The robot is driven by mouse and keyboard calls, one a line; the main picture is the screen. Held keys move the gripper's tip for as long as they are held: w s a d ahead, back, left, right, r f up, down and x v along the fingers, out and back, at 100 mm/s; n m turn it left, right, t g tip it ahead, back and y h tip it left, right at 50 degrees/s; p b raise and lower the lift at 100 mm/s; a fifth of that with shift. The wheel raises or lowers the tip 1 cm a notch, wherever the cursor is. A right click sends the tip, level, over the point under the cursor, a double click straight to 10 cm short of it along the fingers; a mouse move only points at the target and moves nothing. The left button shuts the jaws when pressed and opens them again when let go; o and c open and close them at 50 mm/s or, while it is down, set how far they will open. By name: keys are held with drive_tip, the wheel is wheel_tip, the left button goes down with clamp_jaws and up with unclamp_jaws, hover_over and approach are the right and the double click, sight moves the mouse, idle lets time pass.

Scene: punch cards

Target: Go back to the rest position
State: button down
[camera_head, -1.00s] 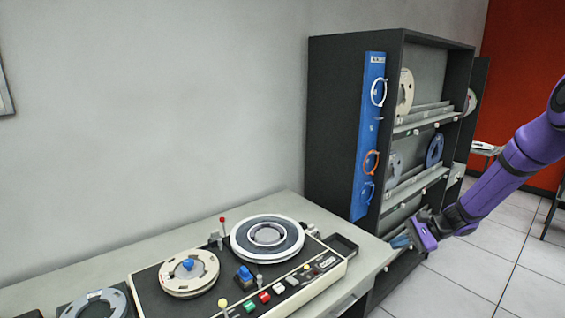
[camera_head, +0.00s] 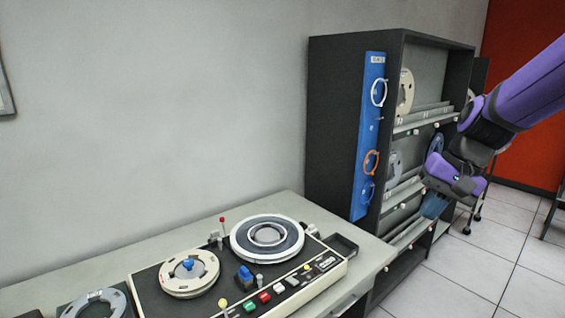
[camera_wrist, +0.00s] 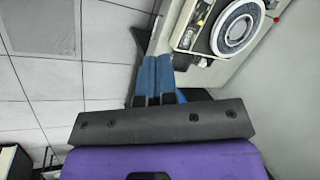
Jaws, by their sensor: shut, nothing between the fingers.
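My gripper (camera_head: 434,205) hangs in front of the lower right part of the dark shelf cabinet (camera_head: 333,135) in the head view. Its two blue fingers are together and hold nothing. In the wrist view the fingers of my gripper (camera_wrist: 157,78) lie side by side, pointing toward the desk. My purple arm comes in from the right edge and hides part of the cabinet's shelves.
A tape machine (camera_head: 335,275) with two reels stands on the grey desk (camera_head: 290,207). A blue panel (camera_head: 361,205) with colored rings is on the cabinet's side. Reels such as the cream one (camera_head: 405,92) stand on the shelves. The tiled floor (camera_head: 480,270) at right is open.

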drive_tip(key=s+d+r+n+t+h, duration=0.1)
drive_tip(key=s+r+n+t+h, duration=0.1)
drive_tip(key=s, duration=0.6)
drive_tip(key=s+d+r+n+t+h, duration=0.1)
drive_tip(key=s+r+t+h, duration=0.1)
drive_tip(key=s+r, duration=0.3)
drive_tip(key=s, duration=0.4)
drive_tip(key=shift+s+n, duration=0.3)
drive_tip(key=shift+n, duration=0.1)
